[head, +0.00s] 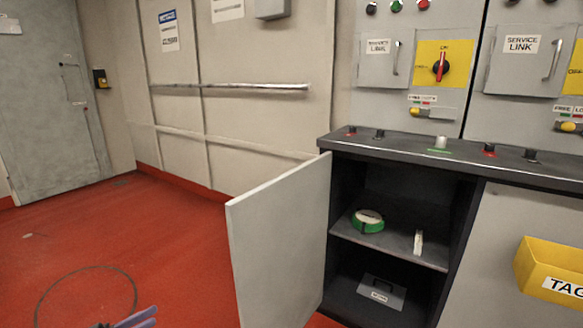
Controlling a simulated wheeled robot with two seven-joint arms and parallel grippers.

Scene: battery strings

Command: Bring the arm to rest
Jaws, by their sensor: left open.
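Only a small part of my left gripper (128,321) shows, at the bottom edge of the head view, left of centre. Its bluish fingertip pokes up over the red floor, and the rest is cut off by the frame. It is open, and I see nothing held in the visible part. It is apart from the cabinet. My right gripper is not in view.
A grey cabinet door (282,240) stands open, left of a dark cabinet. A yellow bin (548,262) hangs right. Red floor (120,225) lies clear at left.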

